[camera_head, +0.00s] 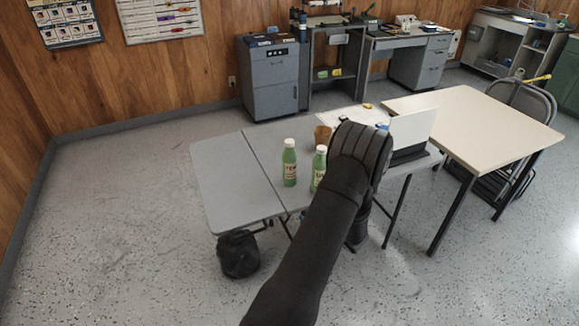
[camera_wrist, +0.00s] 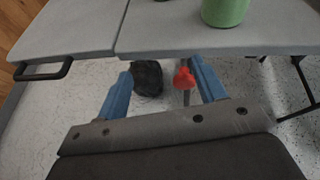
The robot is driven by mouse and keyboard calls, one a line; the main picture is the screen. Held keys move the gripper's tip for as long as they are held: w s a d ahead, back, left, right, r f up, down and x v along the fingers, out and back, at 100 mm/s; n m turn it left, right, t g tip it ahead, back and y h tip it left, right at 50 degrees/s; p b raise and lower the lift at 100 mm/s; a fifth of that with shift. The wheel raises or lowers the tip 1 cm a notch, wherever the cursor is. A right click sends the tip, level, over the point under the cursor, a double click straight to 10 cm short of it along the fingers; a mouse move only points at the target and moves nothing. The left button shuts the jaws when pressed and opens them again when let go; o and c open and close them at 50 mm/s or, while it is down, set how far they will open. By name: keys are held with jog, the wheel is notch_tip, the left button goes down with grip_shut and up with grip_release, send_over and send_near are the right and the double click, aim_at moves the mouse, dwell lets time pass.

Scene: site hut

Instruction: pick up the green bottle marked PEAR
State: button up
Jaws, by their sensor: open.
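Two green bottles with white caps and pale labels stand upright on the grey folding table (camera_head: 225,183). The left bottle (camera_head: 289,167) is in full view in the head view. The right bottle (camera_head: 318,168) is partly hidden by my arm. I cannot read either label surely, so I cannot tell which is marked PEAR. The wrist view shows the lower part of one green bottle (camera_wrist: 225,10) at the top edge, beyond my fingers. My gripper (camera_wrist: 162,79) is open and empty, its blue fingers apart, near the table's front edge. In the head view my arm hides the fingers.
A brown cup (camera_head: 322,136) stands behind the bottles, and an open laptop (camera_head: 411,130) is at the table's right. A black bag (camera_head: 239,254) is below the front edge. A cream table (camera_head: 478,112) adjoins at right. The folding table's left half is clear.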

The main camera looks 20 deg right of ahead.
jog(key=w+a+r+n+g+y, duration=0.1)
jog(key=w+a+r+n, duration=0.1)
jog(key=n, duration=0.1)
jog(key=w+a+r+n+g+y, duration=0.2)
jog(key=a+r+n, duration=0.1)
jog(key=w+a+r+n+g+y, duration=0.1)
jog(key=w+a+r+n, duration=0.1)
jog(key=w+n, duration=0.1)
jog(key=shift+a+r+n+y, duration=0.2)
jog(key=shift+r+n+y, duration=0.2)
jog(key=shift+n, duration=0.1)
notch_tip(320, 180, up, 5)
jog(key=w+a+n+g+h, duration=0.1)
jog(key=w+a+n+g, duration=0.1)
jog(key=w+n+g, duration=0.3)
notch_tip(320, 180, up, 21)
jog(key=n+g+h, duration=0.1)
jog(key=n+h, duration=0.7)
jog(key=h, duration=0.2)
send_over(289, 142)
jog(key=s+a, duration=0.4)
jog(key=a, duration=0.1)
jog(key=x, duration=1.1)
jog(key=a+x, duration=0.1)
jog(key=x, duration=0.5)
jog(key=shift+s+f, duration=0.15)
jog(key=shift+f, duration=0.2)
jog(key=shift+r, duration=0.1)
jog(key=c, duration=1.3)
